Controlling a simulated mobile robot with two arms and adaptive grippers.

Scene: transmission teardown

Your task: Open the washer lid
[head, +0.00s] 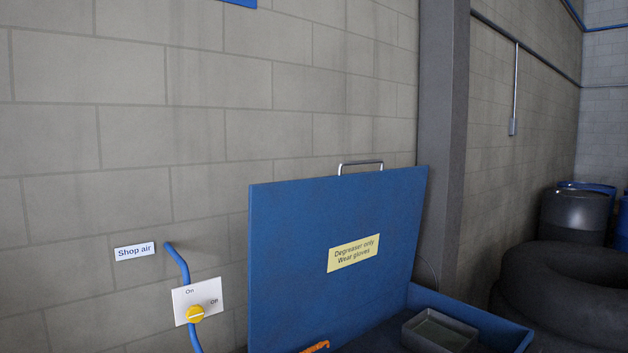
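The washer lid (300,235) is a blue panel standing raised, nearly upright, in front of the block wall. A metal handle (361,164) is on its top edge. A yellow label (353,253) on the lid reads "Degreaser only Wear gloves". The blue washer basin (515,333) shows below the lid at lower right and is cut off by the bottom of the view. Neither of my grippers is in view.
A grey tray (438,331) sits inside the basin. A small orange object (315,346) shows at the bottom edge. A yellow knob (195,314) and blue air pipe (180,263) are on the wall. Dark tyres (555,295) and a drum (577,213) stand at right.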

